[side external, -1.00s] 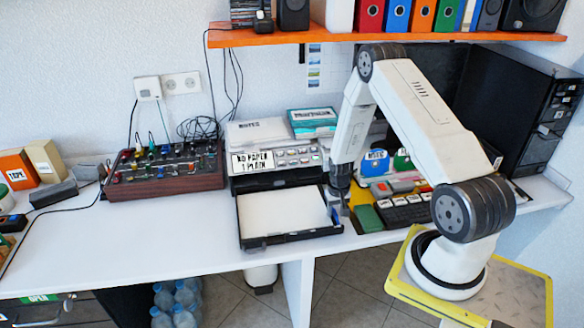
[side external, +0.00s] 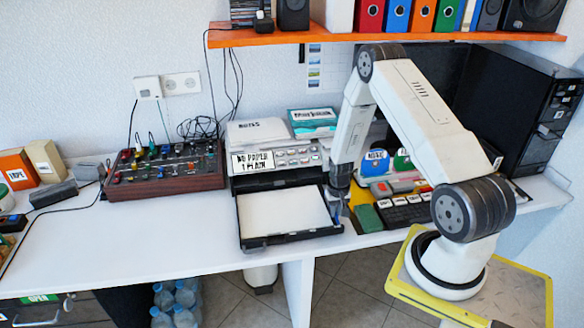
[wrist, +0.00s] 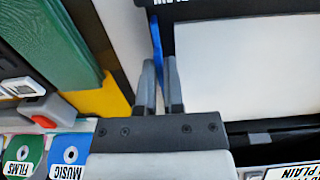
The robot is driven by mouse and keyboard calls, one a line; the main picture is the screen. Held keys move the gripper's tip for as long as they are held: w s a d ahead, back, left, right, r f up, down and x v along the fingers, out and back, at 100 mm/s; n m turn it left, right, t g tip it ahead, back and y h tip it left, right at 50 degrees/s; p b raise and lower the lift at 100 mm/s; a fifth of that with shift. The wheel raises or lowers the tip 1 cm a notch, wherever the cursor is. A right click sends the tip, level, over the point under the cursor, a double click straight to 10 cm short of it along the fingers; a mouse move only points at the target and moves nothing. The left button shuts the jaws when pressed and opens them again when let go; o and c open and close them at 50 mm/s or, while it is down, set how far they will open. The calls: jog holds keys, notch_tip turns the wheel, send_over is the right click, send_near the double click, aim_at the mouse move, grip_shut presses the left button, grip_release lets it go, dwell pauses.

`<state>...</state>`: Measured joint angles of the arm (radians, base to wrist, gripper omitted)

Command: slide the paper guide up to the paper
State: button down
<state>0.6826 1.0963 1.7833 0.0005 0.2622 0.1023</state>
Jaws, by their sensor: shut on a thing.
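The blue paper guide (wrist: 156,45) is a thin upright strip between my fingers in the wrist view. My gripper (wrist: 160,88) is shut on it. In the side view my gripper (side external: 339,207) is at the right side of the open black paper tray (side external: 292,239), and my fingers largely hide the guide there. The white paper (wrist: 235,65) lies flat in the tray and also shows in the side view (side external: 283,214). The guide stands beside the paper's edge. My finger covers part of that edge, so I cannot tell whether they touch.
The printer (side external: 277,162) stands behind the tray. A green block (side external: 367,218) and a dark keypad (side external: 405,212) lie close to the right of my gripper. A mixer box (side external: 165,168) stands to the left. The white desk (side external: 140,232) is clear left of the tray.

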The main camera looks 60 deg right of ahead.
jog(key=shift+w, duration=0.1)
dwell(0.8)
jog(key=shift+w+a, duration=0.4)
jog(key=shift+a, duration=0.05)
jog(key=c, duration=0.7)
grip_release()
jog(key=shift+c, duration=0.2)
jog(key=shift+r, duration=0.15)
notch_tip(320, 180, up, 8)
jog(key=shift+f, duration=0.2)
